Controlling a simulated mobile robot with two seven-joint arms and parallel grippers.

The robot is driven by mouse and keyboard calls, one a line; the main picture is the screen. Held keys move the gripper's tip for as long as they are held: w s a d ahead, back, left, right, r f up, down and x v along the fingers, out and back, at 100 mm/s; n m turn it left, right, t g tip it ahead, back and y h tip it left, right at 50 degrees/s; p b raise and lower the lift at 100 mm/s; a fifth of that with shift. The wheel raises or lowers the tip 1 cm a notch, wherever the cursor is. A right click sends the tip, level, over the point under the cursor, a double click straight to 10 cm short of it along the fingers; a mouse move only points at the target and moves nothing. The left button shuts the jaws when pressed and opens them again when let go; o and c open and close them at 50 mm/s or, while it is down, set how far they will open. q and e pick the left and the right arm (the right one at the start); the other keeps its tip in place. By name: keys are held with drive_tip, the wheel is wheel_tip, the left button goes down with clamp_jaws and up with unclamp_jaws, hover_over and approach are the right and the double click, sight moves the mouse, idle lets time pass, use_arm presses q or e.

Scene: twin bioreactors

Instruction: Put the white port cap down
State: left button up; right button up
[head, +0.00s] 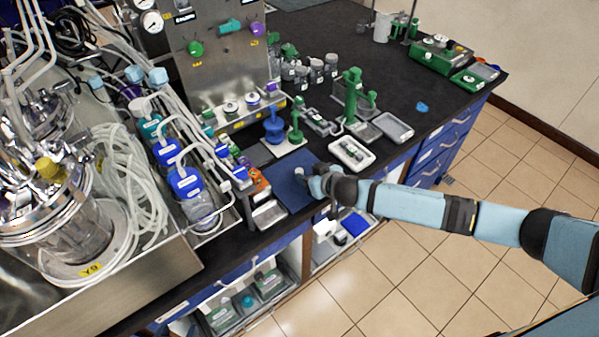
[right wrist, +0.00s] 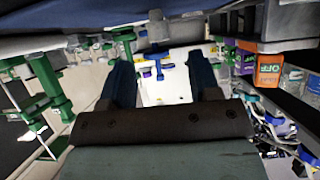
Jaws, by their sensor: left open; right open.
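The cap seems to rest on the mat, apart from the fingers, but the exact contact is hard to tell. My left gripper is not in view.
An orange-topped box (head: 258,184) and a metal tray (head: 268,214) stand left of the mat. A white tray (head: 366,160) lies to its right. Blue and green fittings (head: 273,127) stand behind it. The bench's front edge is close to the mat.

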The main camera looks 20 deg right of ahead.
sight(299, 170)
drive_tip(key=x, duration=0.4)
drive_tip(key=shift+w+a+f, duration=0.1)
drive_tip(key=shift+w+f, duration=0.05)
drive_tip(key=shift+f, duration=0.05)
drive_tip(key=shift+c, duration=0.5)
clamp_jaws()
drive_tip(key=shift+r, duration=0.1)
